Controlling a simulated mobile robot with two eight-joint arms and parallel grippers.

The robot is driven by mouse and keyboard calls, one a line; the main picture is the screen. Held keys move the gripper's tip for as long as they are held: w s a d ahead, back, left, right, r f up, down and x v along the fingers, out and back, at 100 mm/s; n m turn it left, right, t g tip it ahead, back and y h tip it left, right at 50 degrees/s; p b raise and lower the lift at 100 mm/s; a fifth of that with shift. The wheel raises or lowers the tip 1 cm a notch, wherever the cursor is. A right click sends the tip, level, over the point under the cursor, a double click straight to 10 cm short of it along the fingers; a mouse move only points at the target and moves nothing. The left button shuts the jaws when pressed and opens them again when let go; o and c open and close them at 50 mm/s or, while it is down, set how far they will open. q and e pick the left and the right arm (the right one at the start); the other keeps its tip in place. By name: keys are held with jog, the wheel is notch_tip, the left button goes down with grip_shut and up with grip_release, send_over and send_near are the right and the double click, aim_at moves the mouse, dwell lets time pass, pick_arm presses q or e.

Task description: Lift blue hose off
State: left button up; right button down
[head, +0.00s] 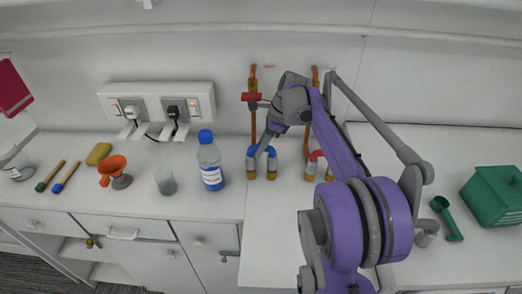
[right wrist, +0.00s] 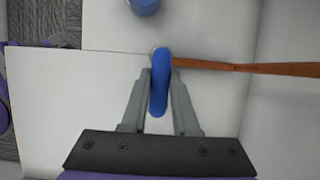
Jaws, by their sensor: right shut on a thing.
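The blue hose (head: 271,154) is a short arch with brass-coloured ends, low at the foot of the left copper pipe. In the right wrist view the blue hose (right wrist: 159,92) lies between the two grey fingers. My right gripper (head: 262,149) is shut on it from above, and its fingers hide part of the arch. I cannot tell whether the brass ends sit on fittings or are clear of them. My left gripper is not in view.
A red hose (head: 317,159) stands to the right, partly behind my arm. The copper pipe (head: 253,122) with a red handle (head: 251,97) rises behind. A blue-capped bottle (head: 209,160) stands close on the left. A green box (head: 494,196) and scoop (head: 446,216) lie far right.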

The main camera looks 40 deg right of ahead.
notch_tip(320, 180, up, 9)
jog(key=shift+f, duration=0.1)
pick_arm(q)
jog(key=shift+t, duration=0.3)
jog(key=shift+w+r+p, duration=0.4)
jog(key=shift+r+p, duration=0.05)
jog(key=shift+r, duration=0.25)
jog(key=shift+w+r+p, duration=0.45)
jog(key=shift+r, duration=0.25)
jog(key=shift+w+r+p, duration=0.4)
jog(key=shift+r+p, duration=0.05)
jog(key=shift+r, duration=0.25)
pick_arm(e)
jog(key=shift+r, duration=2.55)
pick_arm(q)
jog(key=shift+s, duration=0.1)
pick_arm(e)
jog(key=shift+s+f, duration=0.1)
